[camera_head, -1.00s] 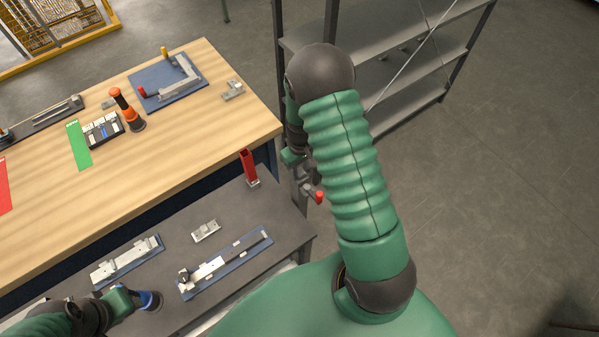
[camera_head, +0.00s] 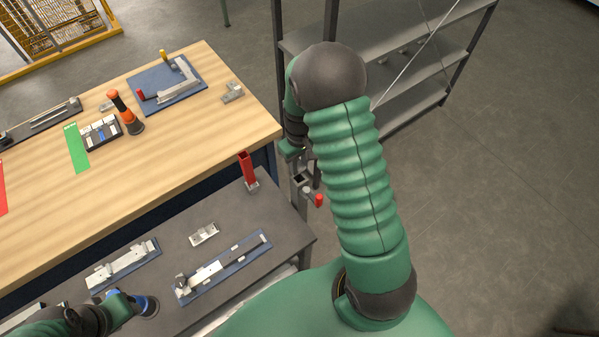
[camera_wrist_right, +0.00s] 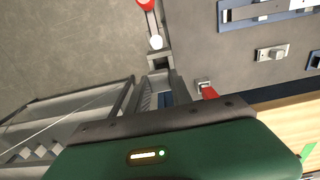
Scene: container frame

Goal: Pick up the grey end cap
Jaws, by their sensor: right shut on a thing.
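My right gripper (camera_head: 298,168) is beyond the dark table's right edge, partly hidden by my green arm. It is shut on a small grey piece with a dark square opening, taken as the grey end cap (camera_head: 299,180). In the right wrist view the grey end cap (camera_wrist_right: 158,62) shows above the gripper's dark plate; the exact contact is unclear. A red knob (camera_head: 319,200) sits just beside it. My left gripper (camera_head: 146,304) is low at the left over the dark table, with a blue round part at its end; its jaws cannot be made out.
The dark table (camera_head: 285,215) bears a red square tube (camera_head: 246,168) in a grey base, a small grey block (camera_head: 203,234) and two blue-based fixtures. A wooden table (camera_head: 190,130) with parts stands behind. Grey shelves (camera_head: 410,95) stand behind my right arm; floor is clear at right.

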